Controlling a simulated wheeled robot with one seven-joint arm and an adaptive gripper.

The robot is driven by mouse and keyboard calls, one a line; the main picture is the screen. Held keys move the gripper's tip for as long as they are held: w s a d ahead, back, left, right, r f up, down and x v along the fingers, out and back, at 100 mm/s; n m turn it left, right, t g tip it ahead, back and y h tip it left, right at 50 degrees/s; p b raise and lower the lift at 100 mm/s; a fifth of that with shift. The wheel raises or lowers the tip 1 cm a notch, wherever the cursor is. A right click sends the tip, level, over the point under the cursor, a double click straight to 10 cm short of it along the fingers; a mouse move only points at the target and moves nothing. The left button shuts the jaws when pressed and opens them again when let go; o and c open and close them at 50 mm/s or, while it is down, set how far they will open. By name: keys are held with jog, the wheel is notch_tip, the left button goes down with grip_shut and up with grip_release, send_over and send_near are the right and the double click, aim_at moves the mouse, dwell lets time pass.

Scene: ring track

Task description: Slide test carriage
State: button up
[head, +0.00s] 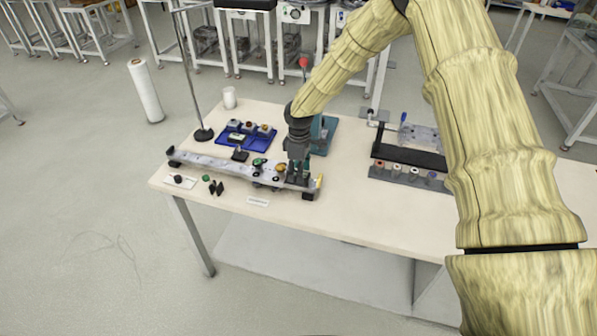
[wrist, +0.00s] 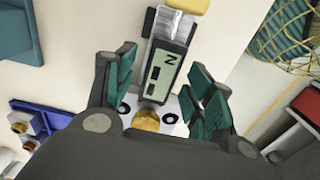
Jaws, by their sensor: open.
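A long pale rail (head: 208,162) lies on the table in the head view, with dark end blocks and several fittings toward its right end. My gripper (head: 298,168) is over that right end and partly hides what is there. In the wrist view my gripper (wrist: 163,76) is open, its teal-padded fingers on either side of a device with a display marked N (wrist: 164,72). A pale plate with a gold knob (wrist: 146,118) lies nearer the palm. I cannot tell which part is the test carriage, or whether the fingers touch anything.
A blue tray (head: 258,143) with small parts stands behind the rail, with a stand rod (head: 186,75) and white cup (head: 229,97) nearby. A dark bracket (head: 412,153) and a row of knobs (head: 405,175) stand at right.

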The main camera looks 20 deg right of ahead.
jog(key=shift+s+f, duration=0.15)
jog(key=shift+f, duration=0.1)
jog(key=shift+w+f, duration=0.25)
jog(key=shift+f, duration=0.4)
jog(key=shift+s+r, duration=0.1)
jog(key=shift+r, duration=0.05)
jog(key=shift+c, duration=0.6)
grip_shut()
